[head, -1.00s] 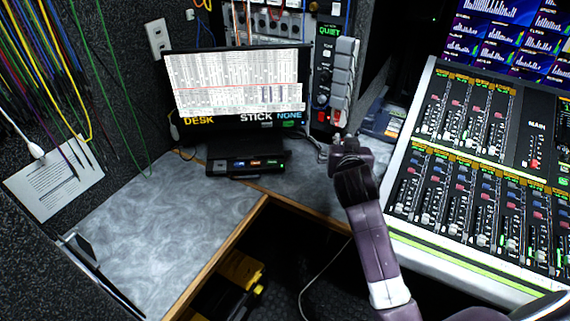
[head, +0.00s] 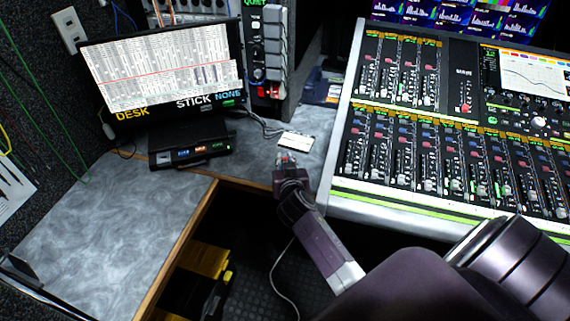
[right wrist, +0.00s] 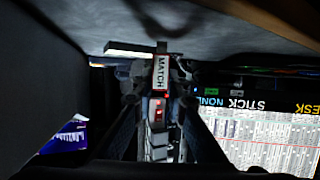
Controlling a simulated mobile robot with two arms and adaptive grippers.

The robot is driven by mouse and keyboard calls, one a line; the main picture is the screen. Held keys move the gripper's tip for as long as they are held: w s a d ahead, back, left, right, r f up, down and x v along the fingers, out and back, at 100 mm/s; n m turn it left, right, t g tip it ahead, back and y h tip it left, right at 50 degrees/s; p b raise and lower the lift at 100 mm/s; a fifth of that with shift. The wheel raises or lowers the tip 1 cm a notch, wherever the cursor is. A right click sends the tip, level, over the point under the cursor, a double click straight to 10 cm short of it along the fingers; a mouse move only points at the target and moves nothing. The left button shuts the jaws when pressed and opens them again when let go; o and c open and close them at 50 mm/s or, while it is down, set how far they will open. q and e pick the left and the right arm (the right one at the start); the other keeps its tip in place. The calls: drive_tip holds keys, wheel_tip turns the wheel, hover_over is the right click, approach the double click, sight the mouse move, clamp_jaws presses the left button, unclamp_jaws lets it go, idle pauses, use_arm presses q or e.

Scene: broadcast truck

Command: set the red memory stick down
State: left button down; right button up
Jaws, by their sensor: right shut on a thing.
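My right gripper (head: 284,163) is over the desk's front edge, just in front of a small pale card or pad (head: 295,140). It is shut on the memory stick (right wrist: 160,72), which shows a white label reading "MATCH" in the right wrist view. In the head view only small red and white bits show at the fingertips. I cannot tell whether the stick touches the desk. The pale pad also shows in the right wrist view (right wrist: 128,48), beyond the stick's tip. My left gripper is not in view.
A monitor (head: 165,75) reads "DESK" and "STICK NONE". A black box (head: 192,155) stands below it. A grey desk (head: 120,215) has bare room at left. A mixing console (head: 440,140) borders the right. A cable (head: 280,270) hangs below the desk edge.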

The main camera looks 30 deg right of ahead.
drive_tip(key=shift+f, duration=0.8)
drive_tip(key=o, duration=0.7)
drive_tip(key=shift+o, duration=0.2)
drive_tip(key=shift+r, duration=0.15)
drive_tip(key=v, duration=1.2)
